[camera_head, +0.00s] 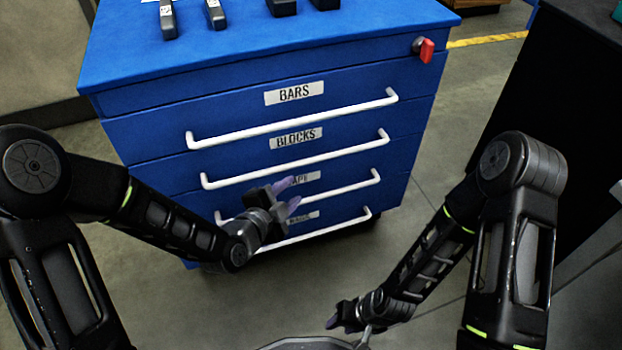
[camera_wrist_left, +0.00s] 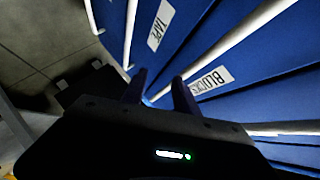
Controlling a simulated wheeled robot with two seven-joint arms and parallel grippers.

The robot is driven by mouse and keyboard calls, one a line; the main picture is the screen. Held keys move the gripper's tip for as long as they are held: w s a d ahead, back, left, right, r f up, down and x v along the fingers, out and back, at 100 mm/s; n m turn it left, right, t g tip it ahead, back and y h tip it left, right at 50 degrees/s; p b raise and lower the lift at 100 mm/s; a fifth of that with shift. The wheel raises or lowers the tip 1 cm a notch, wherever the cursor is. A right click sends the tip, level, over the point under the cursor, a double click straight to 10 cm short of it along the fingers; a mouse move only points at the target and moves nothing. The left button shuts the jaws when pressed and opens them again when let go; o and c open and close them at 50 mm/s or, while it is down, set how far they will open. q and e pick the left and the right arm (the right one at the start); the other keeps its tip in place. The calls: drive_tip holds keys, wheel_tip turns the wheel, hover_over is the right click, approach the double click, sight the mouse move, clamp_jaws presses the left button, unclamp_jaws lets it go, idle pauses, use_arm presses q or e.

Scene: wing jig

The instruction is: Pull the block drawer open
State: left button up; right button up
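The blue drawer cabinet (camera_head: 150,105) faces me. The BLOCKS drawer (camera_head: 155,171) is the second from the top and looks closed. Its white bar handle (camera_head: 300,162) runs below the BLOCKS label (camera_head: 296,138). In the left wrist view this handle (camera_wrist_left: 225,45) runs between the TAPE and BLOCKS labels down toward the fingertips. My left gripper (camera_head: 290,195) is open in front of the TAPE label, below the BLOCKS handle in the head view. Its fingers (camera_wrist_left: 160,88) show a gap; I cannot tell whether the handle lies between them. My right gripper (camera_head: 336,320) hangs low at right, its opening unclear.
The BARS handle (camera_head: 295,118) is above, and the TAPE handle (camera_head: 345,187) and bottom handle (camera_head: 335,228) are below. A red knob (camera_head: 425,49) sits at the top right corner. Several dark items lie on the top. A black unit (camera_head: 555,90) stands right. The floor between is clear.

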sight(309, 161)
use_arm(q)
drive_tip(key=w+r+m+t+b, duration=0.1)
drive_tip(key=m+b, duration=0.1)
drive_tip(key=w+d+r+m+t+h+b, duration=0.1)
drive_tip(key=m+b, duration=0.1)
drive_tip(key=b, duration=0.1)
drive_tip(key=shift+w+d+r+m, duration=0.1)
drive_tip(key=shift+m, duration=0.3)
drive_tip(key=b+x, duration=0.2)
drive_tip(key=x, duration=0.5)
drive_tip(key=shift+w+d, duration=0.25)
drive_tip(key=shift+w, duration=0.1)
drive_tip(key=shift+c, duration=0.4)
clamp_jaws()
idle(0.7)
